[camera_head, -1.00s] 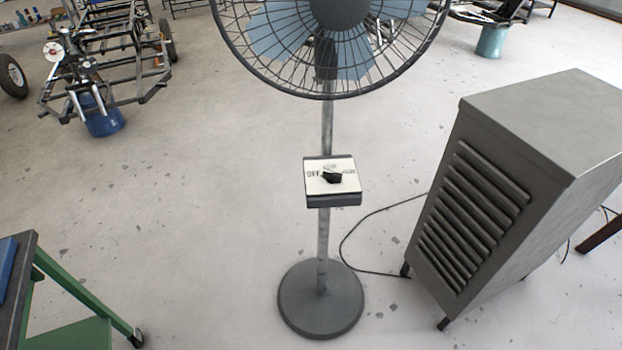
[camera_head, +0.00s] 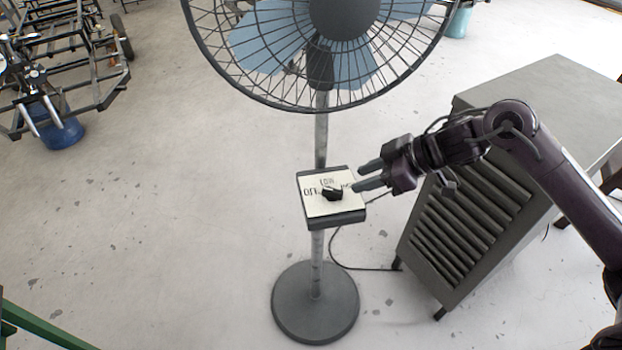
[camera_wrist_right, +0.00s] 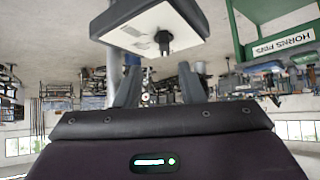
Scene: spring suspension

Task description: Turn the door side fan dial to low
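The fan dial is a black knob (camera_head: 332,193) on a white plate on the control box (camera_head: 335,218) of the standing fan. The plate reads OFF at left and LOW at the top; a label at right is partly covered. My right gripper (camera_head: 362,178) is at the right edge of the box, its two fingers apart and empty, pointing left toward the knob. In the right wrist view the knob (camera_wrist_right: 163,42) is beyond the open fingers (camera_wrist_right: 158,88), not between them. I cannot tell whether a finger touches the plate. My left gripper is not in view.
The fan's wire cage (camera_head: 320,50) hangs above the box, and its round base (camera_head: 316,302) is on the floor. A grey louvred cabinet (camera_head: 540,110) stands at right, behind my right arm. A cable lies between them. The floor at left is mostly clear.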

